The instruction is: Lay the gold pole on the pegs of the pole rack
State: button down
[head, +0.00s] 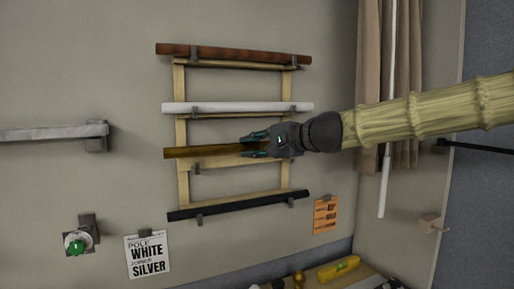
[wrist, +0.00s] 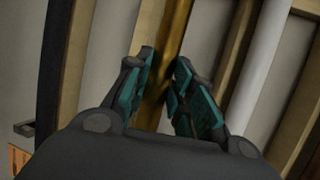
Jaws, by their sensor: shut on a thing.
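The pole rack (head: 183,190) is a light wooden frame on the wall with grey pegs. The gold pole (head: 200,152) lies nearly level across it, between the white and black poles. My gripper (head: 252,144) comes from the right and is shut on the gold pole. In the wrist view the gold pole (wrist: 177,30) runs between my two teal fingertips (wrist: 163,85). A grey peg (head: 196,168) shows a little below the pole's left part, apparently apart from it. The right peg of this row is partly hidden by my gripper.
A brown pole (head: 230,54) and a white pole (head: 235,107) lie above, a black pole (head: 238,206) below. A curtain (head: 369,60) and an upright white pole (head: 384,185) stand right. Paper cards (head: 148,256) hang on the wall. A yellow level (head: 338,269) lies below.

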jog(key=shift+w+a, duration=0.25)
jog(key=shift+w, duration=0.3)
jog(key=shift+w+a, duration=0.25)
jog(key=shift+w, duration=0.25)
jog(key=shift+f+b, duration=1.2)
jog(key=shift+f, duration=0.25)
jog(key=c, duration=1.1)
grip_release()
jog(key=shift+c, duration=0.2)
jog(key=shift+d, duration=0.1)
jog(key=v, duration=1.2)
